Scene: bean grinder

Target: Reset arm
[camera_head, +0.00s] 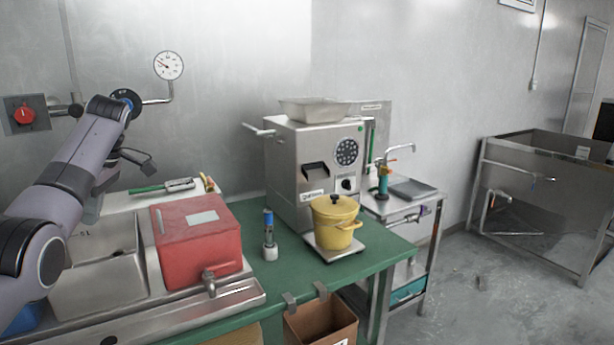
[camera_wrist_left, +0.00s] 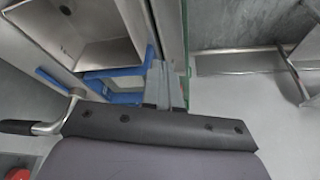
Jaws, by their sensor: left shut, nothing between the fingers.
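My left arm (camera_head: 55,195) comes in from the left in the head view, rises to a bend near the back wall and folds down behind itself. The gripper is largely hidden there by the arm. In the left wrist view my left gripper (camera_wrist_left: 166,82) shows at the middle, fingers together, with nothing held. Below it a dark wrist part (camera_wrist_left: 160,128) crosses the picture. Blue parts (camera_wrist_left: 112,84) show beside the fingers; I cannot tell what they belong to. My right gripper is in neither view.
A metal sink (camera_head: 100,285) and a red box (camera_head: 197,240) lie near my left arm. A grinder (camera_head: 315,165), yellow pot (camera_head: 334,220) and blue-topped bottle (camera_head: 269,238) stand on the green table (camera_head: 365,268). Pipes with a gauge (camera_head: 168,66) jut from the wall.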

